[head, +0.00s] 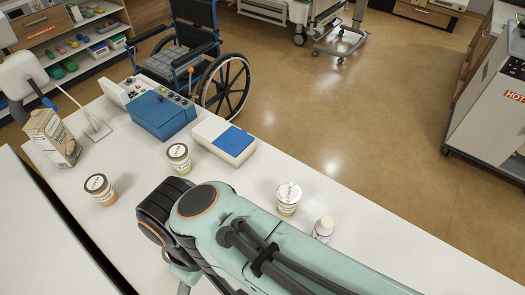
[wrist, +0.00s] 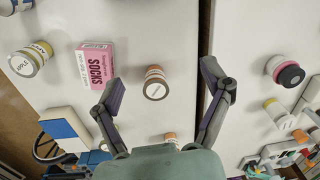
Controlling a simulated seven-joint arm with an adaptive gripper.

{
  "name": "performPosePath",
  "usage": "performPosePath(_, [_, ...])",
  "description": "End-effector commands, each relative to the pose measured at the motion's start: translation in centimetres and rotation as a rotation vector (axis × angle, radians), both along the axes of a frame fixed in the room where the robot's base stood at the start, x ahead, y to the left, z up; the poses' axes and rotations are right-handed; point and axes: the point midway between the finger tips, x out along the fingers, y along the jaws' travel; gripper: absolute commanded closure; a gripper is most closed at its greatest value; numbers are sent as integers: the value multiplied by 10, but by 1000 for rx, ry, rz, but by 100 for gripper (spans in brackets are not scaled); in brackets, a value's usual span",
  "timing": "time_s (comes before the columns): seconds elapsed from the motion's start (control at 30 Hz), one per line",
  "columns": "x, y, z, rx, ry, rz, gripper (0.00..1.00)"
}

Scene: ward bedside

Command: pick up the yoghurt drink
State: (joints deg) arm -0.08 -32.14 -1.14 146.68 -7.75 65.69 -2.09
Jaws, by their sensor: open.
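No label in view reads as yoghurt drink, so I cannot tell for sure which thing it is. A small white bottle (head: 323,229) stands by the table's right edge, partly behind my arm in the head view; its shape could fit a drink. My gripper (wrist: 160,82) is open and empty above the table. In the wrist view a small tub with a brown lid and orange bands (wrist: 156,78) shows between the fingers, below them and apart. My arm hides the gripper's fingertips and that part of the table in the head view.
Lidded tubs stand around: orange-banded (head: 100,189), green-banded (head: 178,158) and white (head: 288,197). A pink socks box (wrist: 95,65) lies left of the fingers. A carton (head: 50,138), a blue case (head: 161,114) and a white device (head: 223,141) stand farther back. A dark gap splits the two surfaces.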

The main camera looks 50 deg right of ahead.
Motion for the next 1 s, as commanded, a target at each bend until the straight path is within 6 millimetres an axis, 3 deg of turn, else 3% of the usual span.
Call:
performPosePath(0.13, [19, 2, 3, 3, -105, 180, 21])
performPosePath(0.27, [57, -7, 8, 0, -255, 355, 21])
performPosePath(0.4, [95, -63, -4, -43, -325, 347, 21])
performPosePath(0.5, [101, -121, -22, -91, -320, 258, 21])
performPosePath(0.57, [93, -161, -37, -119, -293, 174, 21])
performPosePath(0.63, [69, -208, -57, -143, -243, 48, 21])
performPosePath(0.73, [12, -257, -89, -143, -140, -182, 21])
performPosePath(0.8, [-30, -272, -107, -116, -67, -326, 21])
performPosePath(0.9, [-70, -277, -123, -80, -4, -456, 21])
performPosePath(1.0, [-86, -276, -129, -66, 13, -509, 21])
